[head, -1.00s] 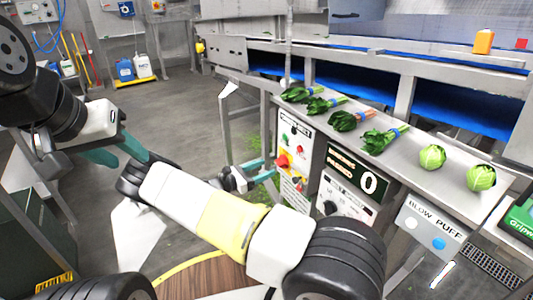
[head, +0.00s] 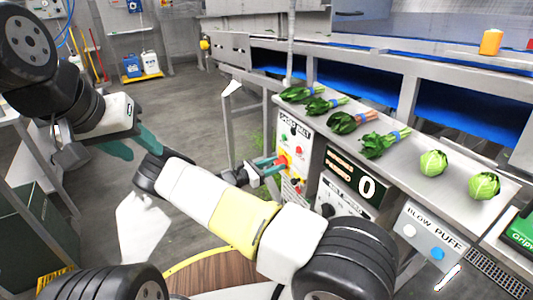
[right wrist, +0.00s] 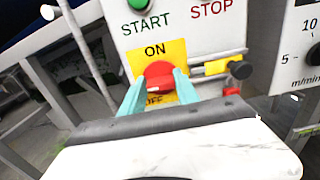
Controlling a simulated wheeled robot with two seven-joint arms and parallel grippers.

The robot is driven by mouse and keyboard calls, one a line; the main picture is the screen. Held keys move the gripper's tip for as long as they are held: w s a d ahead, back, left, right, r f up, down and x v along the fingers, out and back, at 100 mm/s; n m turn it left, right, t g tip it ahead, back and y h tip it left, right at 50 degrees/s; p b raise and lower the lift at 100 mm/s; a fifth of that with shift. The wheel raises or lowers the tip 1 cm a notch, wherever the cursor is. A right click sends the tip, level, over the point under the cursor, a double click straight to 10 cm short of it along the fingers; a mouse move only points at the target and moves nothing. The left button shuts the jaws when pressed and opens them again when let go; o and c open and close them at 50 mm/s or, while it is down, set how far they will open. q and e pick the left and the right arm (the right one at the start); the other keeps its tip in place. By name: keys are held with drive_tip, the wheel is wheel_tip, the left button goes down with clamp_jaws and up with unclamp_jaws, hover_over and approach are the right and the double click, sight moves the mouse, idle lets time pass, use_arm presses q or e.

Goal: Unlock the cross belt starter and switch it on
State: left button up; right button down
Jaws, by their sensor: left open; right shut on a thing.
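The cross belt starter (head: 291,128) is a pale panel at the front of the bench in the head view. The right wrist view shows its green START button (right wrist: 140,3), STOP label and yellow ON/OFF plate (right wrist: 172,50). My right gripper (right wrist: 155,84) is shut on the red rotary knob (right wrist: 158,70), one teal finger on each side. A small pale mark shows low on the knob. Right of it are a metal rod with a yellow piece (right wrist: 216,67) and a black end (right wrist: 240,71). My left gripper (head: 134,146) is open and empty, away from the panel.
Bunched greens (head: 378,143) and round lettuces (head: 433,163) lie on the steel bench above. Open floor (head: 195,105) lies behind my arms.

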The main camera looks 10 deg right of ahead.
drive_tip(key=shift+m, duration=0.4)
drive_tip(key=m, duration=0.3)
drive_tip(key=shift+s+m, duration=0.1)
drive_tip(key=shift+m, duration=0.3)
drive_tip(key=m, duration=1.3)
drive_tip(key=shift+s+f, duration=0.15)
drive_tip(key=shift+f, duration=0.1)
drive_tip(key=shift+d+m, duration=0.1)
drive_tip(key=shift+m, duration=0.2)
drive_tip(key=c, duration=0.9)
unclamp_jaws()
